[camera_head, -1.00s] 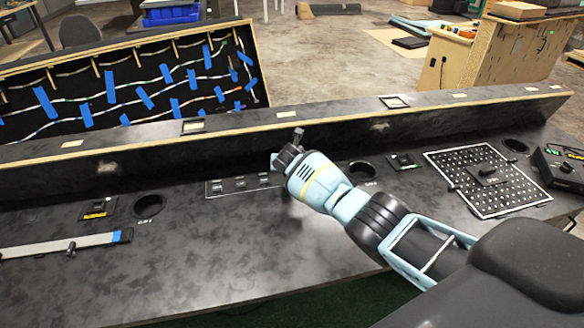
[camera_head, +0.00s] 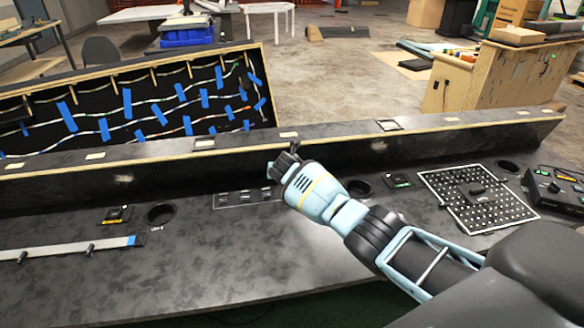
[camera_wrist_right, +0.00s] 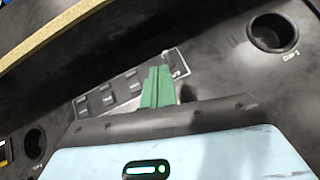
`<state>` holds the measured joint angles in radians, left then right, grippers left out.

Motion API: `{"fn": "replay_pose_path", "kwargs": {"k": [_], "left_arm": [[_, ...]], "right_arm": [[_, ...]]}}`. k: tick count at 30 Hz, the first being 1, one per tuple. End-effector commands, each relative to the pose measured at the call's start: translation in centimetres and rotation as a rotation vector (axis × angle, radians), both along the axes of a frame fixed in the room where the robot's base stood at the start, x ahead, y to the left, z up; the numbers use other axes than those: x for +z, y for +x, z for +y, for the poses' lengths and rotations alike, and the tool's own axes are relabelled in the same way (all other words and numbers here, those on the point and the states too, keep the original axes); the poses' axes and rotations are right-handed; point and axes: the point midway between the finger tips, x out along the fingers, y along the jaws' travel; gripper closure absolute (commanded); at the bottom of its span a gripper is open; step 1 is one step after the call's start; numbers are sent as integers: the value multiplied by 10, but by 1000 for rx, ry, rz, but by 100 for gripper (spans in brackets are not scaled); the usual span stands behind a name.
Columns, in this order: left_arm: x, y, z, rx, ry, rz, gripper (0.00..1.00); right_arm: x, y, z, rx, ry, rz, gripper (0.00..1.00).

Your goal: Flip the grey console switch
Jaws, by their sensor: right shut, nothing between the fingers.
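A switch panel (camera_head: 248,197) with several small grey switches lies on the dark console top, left of my right gripper (camera_head: 282,162). The panel also shows in the right wrist view (camera_wrist_right: 88,106), running diagonally. Which switch is the grey one of the task I cannot tell. My right gripper is shut and empty. In the wrist view its green fingers (camera_wrist_right: 158,84) overlap the panel's right part and hide some of it. A small light piece (camera_wrist_right: 167,56) shows just beyond the fingertips; contact cannot be made out. My left gripper is not in view.
A raised ledge (camera_head: 230,165) runs along the console behind the panel. Round cup holes flank the panel, left (camera_head: 160,214) and right (camera_head: 358,188). A perforated plate (camera_head: 455,205) and a button box (camera_head: 555,186) lie farther right.

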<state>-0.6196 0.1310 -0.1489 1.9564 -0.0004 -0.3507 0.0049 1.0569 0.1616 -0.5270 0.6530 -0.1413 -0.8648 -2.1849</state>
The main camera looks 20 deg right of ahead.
Motion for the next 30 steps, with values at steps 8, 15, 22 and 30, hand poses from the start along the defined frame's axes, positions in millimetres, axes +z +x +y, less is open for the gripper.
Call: {"fn": "replay_pose_path", "kwargs": {"k": [8,15,22,30], "left_arm": [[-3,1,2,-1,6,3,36],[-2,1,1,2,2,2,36],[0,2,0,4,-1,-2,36],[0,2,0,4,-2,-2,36]], "right_arm": [[16,-13,8,0,-1,16,100],[37,-19,13,-1,-1,17,100],[44,-22,16,-1,-1,18,100],[44,-22,16,-1,-1,18,100]]}}
